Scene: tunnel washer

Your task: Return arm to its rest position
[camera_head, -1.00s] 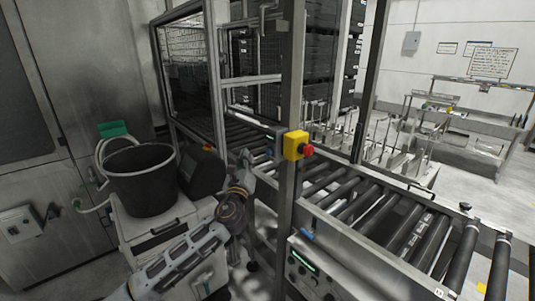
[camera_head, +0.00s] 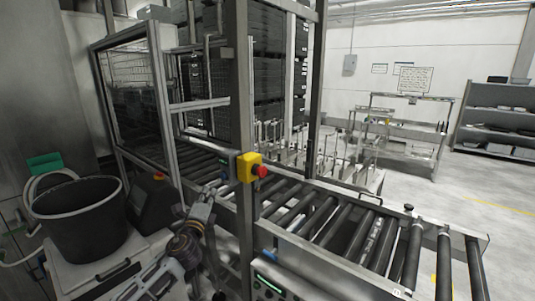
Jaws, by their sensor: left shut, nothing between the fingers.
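My left arm comes in from the bottom left, over the white cart. My left gripper (camera_head: 207,194) is at its end, close to the metal frame post and left of the roller conveyor. It is small and dark in the view; its jaws are shut with nothing held. My right gripper is not in view.
A black bucket (camera_head: 80,220) stands on a white cart (camera_head: 95,280) at the left. A yellow box with a red stop button (camera_head: 251,167) sits on the upright post (camera_head: 241,100). The roller conveyor (camera_head: 345,230) runs to the right. Grey shelves (camera_head: 495,115) stand far right, with open floor before them.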

